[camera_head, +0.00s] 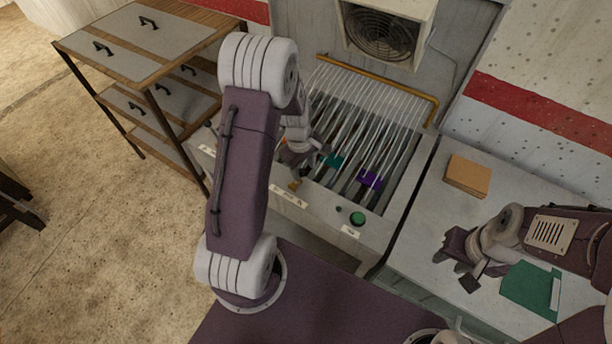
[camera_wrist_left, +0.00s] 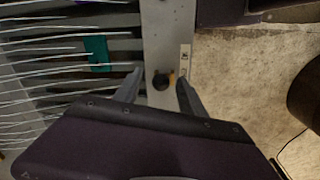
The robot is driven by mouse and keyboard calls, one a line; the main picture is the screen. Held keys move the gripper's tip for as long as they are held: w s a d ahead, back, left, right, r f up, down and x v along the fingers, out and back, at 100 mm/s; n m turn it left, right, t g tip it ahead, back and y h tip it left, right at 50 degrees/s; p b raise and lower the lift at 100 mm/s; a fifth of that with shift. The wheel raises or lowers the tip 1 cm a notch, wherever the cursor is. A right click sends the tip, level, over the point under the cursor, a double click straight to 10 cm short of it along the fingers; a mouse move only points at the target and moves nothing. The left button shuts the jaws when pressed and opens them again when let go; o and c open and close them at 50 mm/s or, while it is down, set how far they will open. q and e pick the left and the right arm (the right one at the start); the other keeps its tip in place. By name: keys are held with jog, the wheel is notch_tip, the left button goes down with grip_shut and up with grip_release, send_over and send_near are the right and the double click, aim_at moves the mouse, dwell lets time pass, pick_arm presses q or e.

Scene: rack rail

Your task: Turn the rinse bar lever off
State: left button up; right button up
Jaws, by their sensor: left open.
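The rinse bar lever appears to be the small yellow-orange lever (camera_head: 294,185) on the rack's front panel, beside a label. In the left wrist view a dark round knob (camera_wrist_left: 161,81) with a yellow piece sits between my left fingertips. My left gripper (camera_head: 302,164) points down over the front panel; its spread, empty fingers also show in the left wrist view (camera_wrist_left: 160,84). I cannot tell whether they touch the lever. My right gripper (camera_head: 455,268) is over the right counter, its fingertips apart with nothing seen between them.
The rack (camera_head: 396,222) has many pale rods, with teal (camera_head: 333,160) and purple (camera_head: 370,179) pieces among them. A green button (camera_head: 357,218) is on its front panel. A tan block (camera_head: 467,176) and green folder (camera_head: 530,288) lie on the right counter. A drawer cabinet (camera_head: 125,60) stands left.

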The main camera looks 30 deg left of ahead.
pick_arm(q)
jog(key=f, duration=0.7)
jog(key=shift+w, duration=0.25)
jog(key=shift+d, duration=0.1)
grip_shut()
jog(key=shift+w+r, duration=0.15)
jog(key=shift+w, duration=0.1)
dwell(0.6)
